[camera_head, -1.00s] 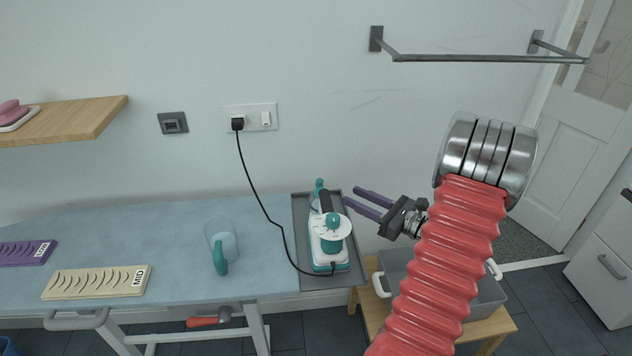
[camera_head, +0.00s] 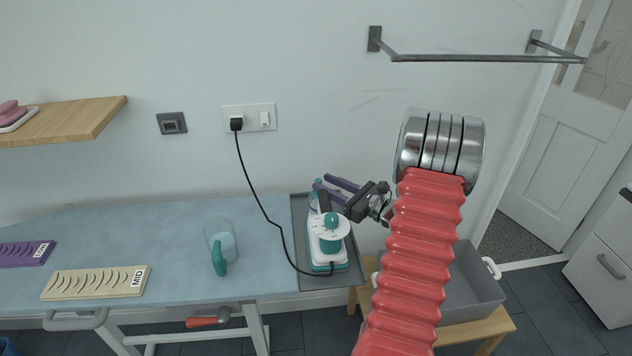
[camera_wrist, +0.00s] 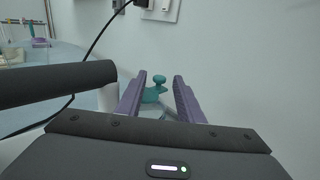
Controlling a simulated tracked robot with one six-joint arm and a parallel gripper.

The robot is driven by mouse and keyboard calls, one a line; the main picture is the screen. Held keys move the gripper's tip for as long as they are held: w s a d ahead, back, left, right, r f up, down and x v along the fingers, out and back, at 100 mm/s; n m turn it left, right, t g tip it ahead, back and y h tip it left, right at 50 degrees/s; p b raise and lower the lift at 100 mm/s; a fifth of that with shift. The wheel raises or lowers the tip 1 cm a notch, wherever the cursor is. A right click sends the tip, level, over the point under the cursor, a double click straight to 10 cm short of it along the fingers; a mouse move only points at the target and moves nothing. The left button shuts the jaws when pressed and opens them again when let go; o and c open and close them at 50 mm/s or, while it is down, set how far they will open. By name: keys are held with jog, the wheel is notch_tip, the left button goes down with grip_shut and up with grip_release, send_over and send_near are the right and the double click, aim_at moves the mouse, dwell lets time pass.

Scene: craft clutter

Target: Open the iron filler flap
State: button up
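The iron (camera_head: 328,245), white and teal with a dark handle, stands on a grey tray at the right end of the ironing board. Its teal filler flap (camera_wrist: 153,91) shows in the wrist view as a knobbed piece, between and beyond my finger tips. My gripper (camera_head: 328,186) is at the iron's far end in the head view, its purple fingers spread apart with nothing held. In the wrist view the fingers (camera_wrist: 162,100) point toward the flap. The fingers partly hide the iron's far end in the head view, and I cannot tell whether they touch it.
A black cord runs from the iron to a wall socket (camera_head: 237,123). A clear jug with a teal handle (camera_head: 220,262) stands left of the tray (camera_head: 300,230). A grey basin (camera_head: 470,300) sits on a wooden bench below right. The wall is close behind.

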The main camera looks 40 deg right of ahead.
aim_at(321, 181)
jog(key=shift+w+a, duration=0.2)
jog(key=shift+w, duration=0.75)
jog(key=shift+w+a, duration=0.15)
jog(key=shift+w, duration=0.75)
jog(key=shift+c, duration=0.3)
grip_shut()
